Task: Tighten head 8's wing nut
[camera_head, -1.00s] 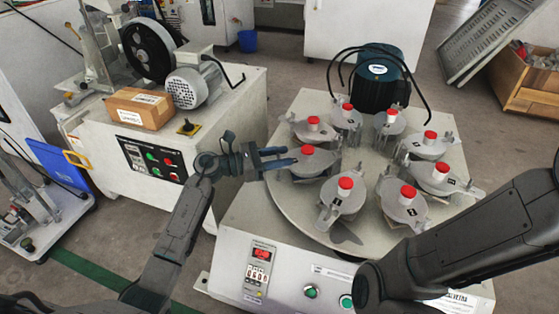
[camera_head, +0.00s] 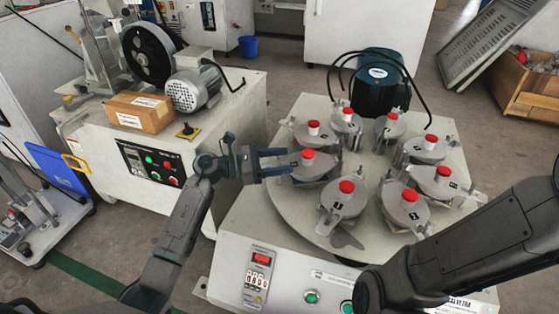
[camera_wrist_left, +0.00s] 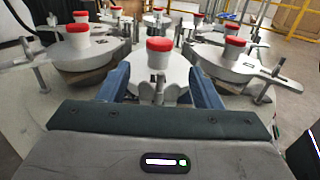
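The round table (camera_head: 285,210) carries a ring of several grey heads with red caps. My left gripper (camera_head: 286,161) is at the left-hand head (camera_head: 318,172), beside the head marked 1 (camera_head: 345,201); the left-hand head's own number is not readable. In the left wrist view, the blue fingers are apart, one on each side of a grey wing nut (camera_wrist_left: 159,91) in front of a red cap (camera_wrist_left: 160,45). The gripper is open, with no clear contact on the wing nut. My right arm crosses the lower right; its gripper is out of view.
Neighbouring heads (camera_wrist_left: 85,55) and (camera_wrist_left: 230,60) stand close on both sides of my left fingers. A dark motor housing (camera_head: 379,82) with cables rises behind the ring. A bench with a cardboard box (camera_head: 140,113) stands at the left. A control panel (camera_head: 257,278) is in front.

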